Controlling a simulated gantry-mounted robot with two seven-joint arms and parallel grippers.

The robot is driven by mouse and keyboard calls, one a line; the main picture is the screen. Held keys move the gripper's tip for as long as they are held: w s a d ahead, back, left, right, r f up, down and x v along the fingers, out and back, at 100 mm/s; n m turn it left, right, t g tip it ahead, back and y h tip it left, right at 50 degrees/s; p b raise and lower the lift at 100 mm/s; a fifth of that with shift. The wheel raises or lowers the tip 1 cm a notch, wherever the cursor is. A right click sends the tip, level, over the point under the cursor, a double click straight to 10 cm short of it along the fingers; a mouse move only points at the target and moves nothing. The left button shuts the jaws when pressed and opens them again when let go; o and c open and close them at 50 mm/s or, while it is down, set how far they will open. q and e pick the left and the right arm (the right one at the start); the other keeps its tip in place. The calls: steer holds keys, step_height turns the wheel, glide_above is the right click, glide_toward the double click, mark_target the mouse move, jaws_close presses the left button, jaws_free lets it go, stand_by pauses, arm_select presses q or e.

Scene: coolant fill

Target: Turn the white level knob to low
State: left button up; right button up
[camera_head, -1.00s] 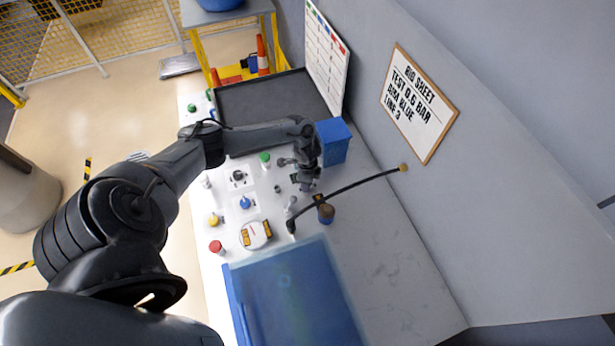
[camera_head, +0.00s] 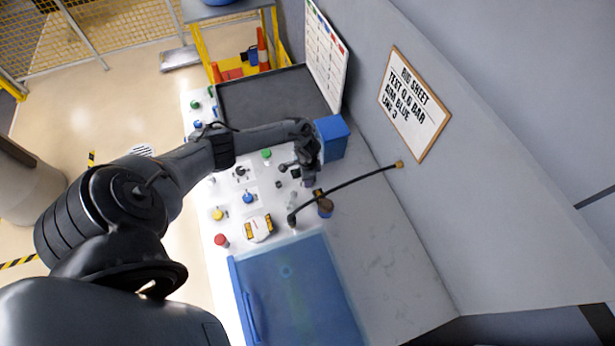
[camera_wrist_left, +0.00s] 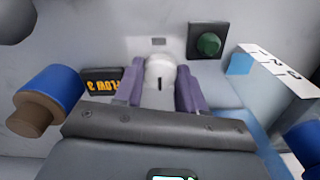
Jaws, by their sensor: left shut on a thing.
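The white knob (camera_wrist_left: 159,72) stands between the two purple fingers of my left gripper (camera_wrist_left: 159,88) in the left wrist view. A dark pointer mark shows on its near side. The fingers are shut on the knob, one on each side. In the head view my left gripper (camera_head: 308,179) reaches down over the panel (camera_head: 226,190), beside a blue box, and hides the knob. I see no scale that tells the knob's setting. My right gripper is in neither view.
A blue box (camera_head: 332,139) stands beside the gripper. A dark hose (camera_head: 345,187) arches from the wall across the panel. A blue lid-like panel (camera_head: 295,290) lies in front.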

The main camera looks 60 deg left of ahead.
arm_select(q)
steer(key=o, duration=1.1)
steer(key=shift+c, duration=0.2)
steer(key=shift+r, duration=0.1)
step_height(320, 180, up, 11)
steer(key=p, duration=0.1)
steer(key=shift+f, duration=0.2)
